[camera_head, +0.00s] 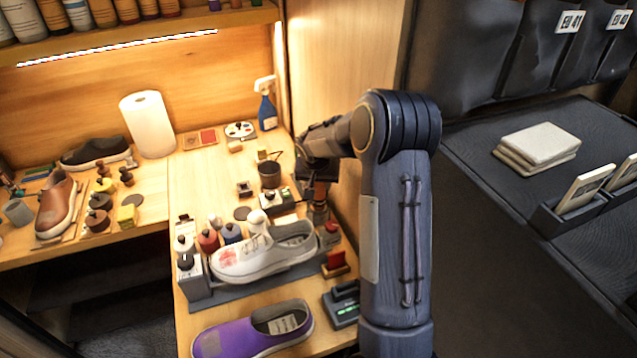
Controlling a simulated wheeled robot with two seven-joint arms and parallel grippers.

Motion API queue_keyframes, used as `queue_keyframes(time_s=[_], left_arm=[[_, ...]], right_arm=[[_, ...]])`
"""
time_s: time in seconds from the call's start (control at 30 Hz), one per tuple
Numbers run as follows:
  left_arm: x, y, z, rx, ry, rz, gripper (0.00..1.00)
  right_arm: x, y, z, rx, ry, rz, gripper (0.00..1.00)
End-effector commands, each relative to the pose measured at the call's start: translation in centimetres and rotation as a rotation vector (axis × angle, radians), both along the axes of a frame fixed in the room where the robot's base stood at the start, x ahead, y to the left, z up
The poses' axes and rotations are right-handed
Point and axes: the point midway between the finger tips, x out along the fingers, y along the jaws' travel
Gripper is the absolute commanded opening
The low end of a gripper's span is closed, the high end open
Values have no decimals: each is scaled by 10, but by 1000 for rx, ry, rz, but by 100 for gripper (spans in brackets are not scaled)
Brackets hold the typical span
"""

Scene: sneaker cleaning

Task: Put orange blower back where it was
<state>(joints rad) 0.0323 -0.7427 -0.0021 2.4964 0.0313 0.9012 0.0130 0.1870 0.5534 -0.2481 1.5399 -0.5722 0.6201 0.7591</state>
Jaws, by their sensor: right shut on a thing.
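My right gripper (319,213) points down just right of the white sneaker's heel, over the right part of the wooden bench. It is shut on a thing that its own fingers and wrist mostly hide. An orange-brown patch shows at the jaws, which fits the orange blower, but its shape cannot be made out. The white sneaker (262,256) with a reddish stain on its toe rests on a grey stand. My left gripper is not in view.
A red item (335,264) and a dark device (343,304) sit close to my arm. Small bottles (208,240) stand left of the sneaker. A dark cup (270,174) stands behind. The back of the bench (203,165) has bare wood.

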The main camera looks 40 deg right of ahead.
Motion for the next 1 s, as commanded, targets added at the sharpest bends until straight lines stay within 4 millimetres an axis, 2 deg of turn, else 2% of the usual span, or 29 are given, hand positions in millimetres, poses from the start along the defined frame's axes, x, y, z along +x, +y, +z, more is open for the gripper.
queue_keyframes(time_s=[0.13,0.17,0.3,0.57,0.67,0.7,0.83,1.0], left_arm=[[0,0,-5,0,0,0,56],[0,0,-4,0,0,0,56],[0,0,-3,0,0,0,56],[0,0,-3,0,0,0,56],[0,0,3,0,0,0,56],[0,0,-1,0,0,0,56],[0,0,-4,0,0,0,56],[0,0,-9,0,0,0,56]], right_arm=[[1,0,-4,-1,-2,1,0],[0,0,-3,0,0,1,41],[0,0,-2,0,0,1,59],[0,0,-2,0,0,1,59],[0,0,4,0,0,0,59],[-1,1,5,-1,-2,0,59],[-6,8,25,0,-4,2,59],[-17,18,61,0,-5,2,59]])
